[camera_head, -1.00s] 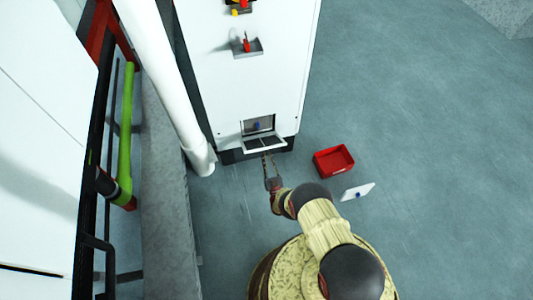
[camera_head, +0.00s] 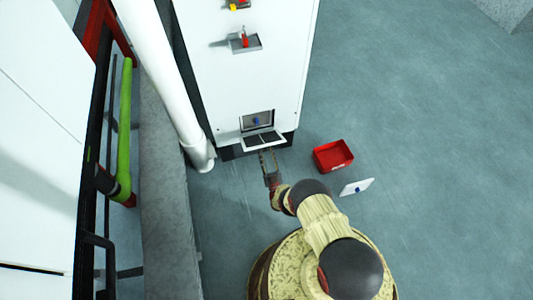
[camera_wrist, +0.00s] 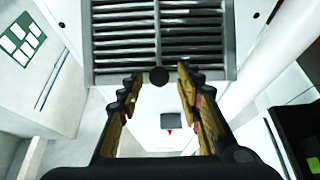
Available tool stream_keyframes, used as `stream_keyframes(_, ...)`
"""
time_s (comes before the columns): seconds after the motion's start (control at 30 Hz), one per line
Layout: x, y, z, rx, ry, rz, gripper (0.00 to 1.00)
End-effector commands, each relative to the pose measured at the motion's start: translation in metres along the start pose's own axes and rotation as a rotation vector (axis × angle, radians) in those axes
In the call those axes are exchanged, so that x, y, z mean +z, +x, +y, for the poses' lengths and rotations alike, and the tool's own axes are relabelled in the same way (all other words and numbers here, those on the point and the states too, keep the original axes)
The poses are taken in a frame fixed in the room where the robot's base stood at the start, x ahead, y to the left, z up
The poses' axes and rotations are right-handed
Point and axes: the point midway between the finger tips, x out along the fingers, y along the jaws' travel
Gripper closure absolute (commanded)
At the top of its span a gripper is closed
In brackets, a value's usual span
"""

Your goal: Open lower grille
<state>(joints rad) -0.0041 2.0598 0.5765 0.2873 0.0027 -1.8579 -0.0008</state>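The lower grille (camera_head: 263,141) is a white-framed flap with dark slats at the foot of a white cabinet (camera_head: 245,85). It is swung outward below an opening (camera_head: 257,119) with a small blue item inside. In the wrist view the slatted grille (camera_wrist: 158,42) fills the top middle, with a dark round knob (camera_wrist: 159,76) on its near edge. My gripper (camera_head: 268,153) is just in front of the grille's outer edge. In the wrist view its fingers (camera_wrist: 157,80) are spread apart on either side of the knob, with a gap to it. It holds nothing.
A red open bin (camera_head: 333,156) stands on the floor right of the cabinet. A white plate with a blue knob (camera_head: 357,187) lies near it. A white pipe (camera_head: 168,80) runs along the cabinet's left. Small trays (camera_head: 245,43) stick out higher up.

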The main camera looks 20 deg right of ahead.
Motion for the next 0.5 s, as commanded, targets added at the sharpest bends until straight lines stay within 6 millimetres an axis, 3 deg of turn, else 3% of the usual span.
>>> stream_keyframes(0.5, -0.01, 0.007, 0.0, 0.001, 0.0, -0.001, 0.64)
